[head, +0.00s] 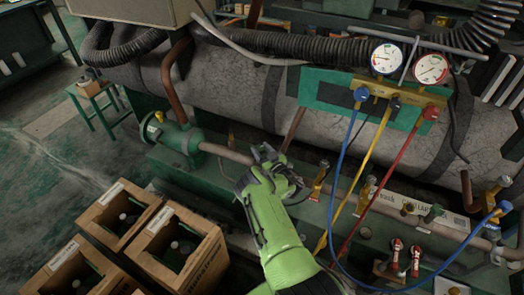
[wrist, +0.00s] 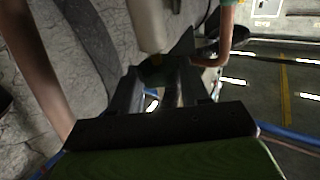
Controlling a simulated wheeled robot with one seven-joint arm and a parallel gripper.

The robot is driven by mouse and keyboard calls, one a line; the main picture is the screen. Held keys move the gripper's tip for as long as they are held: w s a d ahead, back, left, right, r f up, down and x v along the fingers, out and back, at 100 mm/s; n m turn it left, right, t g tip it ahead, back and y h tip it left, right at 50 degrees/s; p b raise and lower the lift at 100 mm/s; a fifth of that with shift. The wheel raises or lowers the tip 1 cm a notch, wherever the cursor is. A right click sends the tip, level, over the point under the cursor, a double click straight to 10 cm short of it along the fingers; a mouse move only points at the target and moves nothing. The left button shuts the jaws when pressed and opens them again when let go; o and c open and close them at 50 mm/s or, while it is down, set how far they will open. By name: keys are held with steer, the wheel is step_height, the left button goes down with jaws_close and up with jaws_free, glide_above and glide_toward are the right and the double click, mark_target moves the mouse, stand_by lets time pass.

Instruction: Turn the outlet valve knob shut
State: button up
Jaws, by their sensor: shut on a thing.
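My gripper (head: 272,168) is at the pipe (head: 228,153) along the front of the large grey tank. In the wrist view my gripper (wrist: 160,82) has its dark fingers closed about a small dark, greenish piece, which I take as the outlet valve knob (wrist: 156,74). Most of it is hidden between the fingers, so its turn angle cannot be told. A pale grey cylinder (wrist: 147,22) stands just beyond the fingertips. In the head view the knob is hidden behind my gripper.
Wooden crates (head: 180,252) holding bottles stand at lower left. A green flanged fitting (head: 180,138) is left of my gripper.

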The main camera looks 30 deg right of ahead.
steer(key=m+g+h, duration=0.1)
steer(key=m+h, duration=0.1)
steer(key=h, duration=0.2)
steer(key=m+g+h+b, duration=0.1)
steer(key=m+h, duration=0.2)
steer(key=shift+a+h, duration=0.2)
steer(key=shift+h, duration=0.2)
steer(key=m+g+h, duration=0.1)
steer(key=m+g+h+p, duration=0.1)
steer(key=h, duration=0.1)
steer(key=m+g+h+p, duration=0.1)
steer(key=m+g, duration=0.1)
steer(key=shift+w+a+h, duration=0.15)
steer(key=shift+a+h, duration=0.15)
steer(key=shift+w+a+f+m+g+h+p, duration=0.1)
steer(key=shift+m+g+h+p, duration=0.25)
steer(key=shift+m+g+h, duration=0.2)
steer(key=shift+w+a+m+g+h+p, duration=0.1)
steer(key=shift+m+g+h+p, duration=0.3)
steer(key=shift+g, duration=0.25)
steer(key=shift+m+g, duration=0.25)
steer(key=shift+g, duration=0.05)
steer(key=o, duration=1.1)
steer(key=shift+c, duration=0.2)
